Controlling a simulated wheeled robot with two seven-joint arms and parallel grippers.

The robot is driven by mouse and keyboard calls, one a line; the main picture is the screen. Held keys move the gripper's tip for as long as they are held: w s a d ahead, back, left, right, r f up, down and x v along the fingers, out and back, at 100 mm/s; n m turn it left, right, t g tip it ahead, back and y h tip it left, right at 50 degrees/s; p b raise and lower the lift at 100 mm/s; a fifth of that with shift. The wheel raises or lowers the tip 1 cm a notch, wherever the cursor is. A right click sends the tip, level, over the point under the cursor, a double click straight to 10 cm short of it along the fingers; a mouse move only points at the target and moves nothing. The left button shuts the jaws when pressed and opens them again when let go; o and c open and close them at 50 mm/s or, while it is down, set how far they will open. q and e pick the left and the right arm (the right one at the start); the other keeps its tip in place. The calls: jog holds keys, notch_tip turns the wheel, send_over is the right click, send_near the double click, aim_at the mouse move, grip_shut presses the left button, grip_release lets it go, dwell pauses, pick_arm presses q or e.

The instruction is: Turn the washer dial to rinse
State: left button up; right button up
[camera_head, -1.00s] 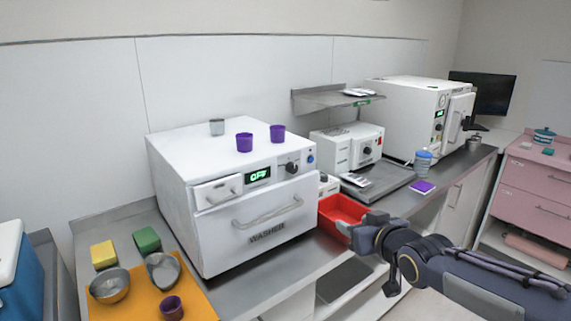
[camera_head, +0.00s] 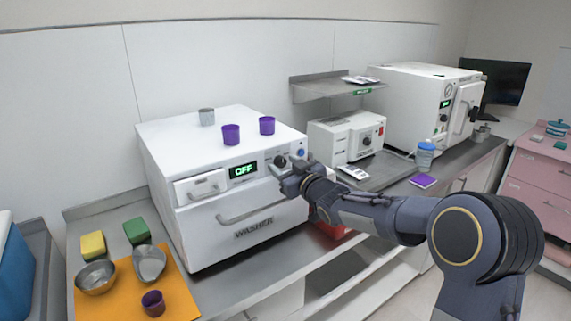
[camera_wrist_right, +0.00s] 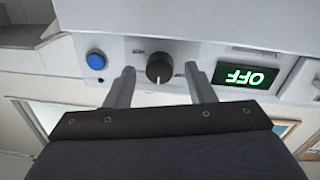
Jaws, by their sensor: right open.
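The white washer (camera_head: 180,140) stands on the metal counter, and its green display (camera_head: 243,170) reads OFF. Its black dial (camera_head: 281,161) is on the front panel, right of the display, partly covered by my gripper in the head view. My right gripper (camera_head: 285,178) is at the panel, just at the dial. In the right wrist view the dial (camera_wrist_right: 159,68) sits between the two open fingers of the gripper (camera_wrist_right: 162,82), with a gap on each side. The wrist picture is upside down. My left gripper is not in view.
A blue button (camera_wrist_right: 96,61) is beside the dial. Purple cups (camera_head: 231,134) and a grey cup stand on the washer. The washer's handle (camera_head: 250,208) sticks out below the panel. A red bin (camera_head: 332,230) is partly hidden behind my arm. An orange mat (camera_head: 180,295) with bowls lies at left.

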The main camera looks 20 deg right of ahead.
jog(key=c, duration=1)
jog(key=shift+o, duration=0.2)
jog(key=shift+f+n+b, duration=0.15)
jog(key=shift+n+b, duration=0.15)
jog(key=shift+b, duration=0.25)
jog(key=n+b, duration=0.5)
jog(key=b, duration=0.1)
jog(key=shift+f, duration=0.15)
jog(key=n+b, duration=0.2)
jog(key=n, duration=0.1)
jog(key=shift+n+y+b, duration=0.4)
jog(key=shift+n+b, duration=0.35)
jog(key=shift+n, duration=1.05)
jog(key=o, duration=1)
jog(key=shift+c, duration=0.2)
